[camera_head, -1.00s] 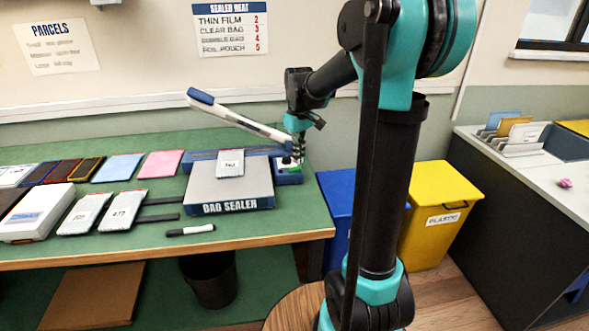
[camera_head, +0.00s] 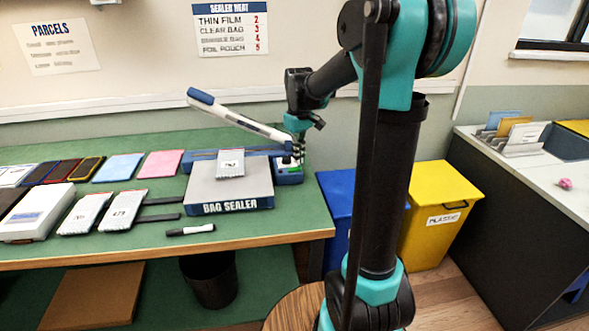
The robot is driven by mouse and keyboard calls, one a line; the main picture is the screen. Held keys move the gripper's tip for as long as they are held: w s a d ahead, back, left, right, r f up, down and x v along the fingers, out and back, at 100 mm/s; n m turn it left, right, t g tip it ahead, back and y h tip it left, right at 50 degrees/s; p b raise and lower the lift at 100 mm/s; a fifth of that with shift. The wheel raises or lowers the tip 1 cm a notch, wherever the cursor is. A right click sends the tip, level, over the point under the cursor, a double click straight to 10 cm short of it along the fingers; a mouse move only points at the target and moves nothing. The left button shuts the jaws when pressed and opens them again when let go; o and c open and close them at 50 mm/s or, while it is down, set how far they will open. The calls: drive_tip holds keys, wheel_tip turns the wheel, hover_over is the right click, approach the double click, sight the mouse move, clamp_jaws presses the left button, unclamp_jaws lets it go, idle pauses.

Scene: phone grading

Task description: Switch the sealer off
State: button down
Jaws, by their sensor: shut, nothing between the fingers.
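The bag sealer (camera_head: 238,205) stands on the green bench, with a grey top and a blue front lettered BAG SEALER. Its white arm with a blue end (camera_head: 235,117) is raised and tilted up to the left. A small blue control box (camera_head: 289,178) is at the sealer's right end. My gripper (camera_head: 298,157) is shut and empty, pointing down just above or at this box. The switch itself is too small and partly hidden by my fingers, so I cannot tell its position or whether they touch it. A small labelled pouch (camera_head: 231,163) lies on the sealer's top.
A black marker (camera_head: 190,230) lies in front of the sealer. Labelled pouches (camera_head: 123,210), a white box (camera_head: 36,212) and several phones lie to the left. A blue bin (camera_head: 337,205) and a yellow bin (camera_head: 437,215) stand right of the bench. A heat chart (camera_head: 231,30) hangs above.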

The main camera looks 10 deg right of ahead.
sight(298, 168)
drive_tip(key=shift+f, duration=1.1)
idle(0.9)
drive_tip(key=shift+r, duration=3.55)
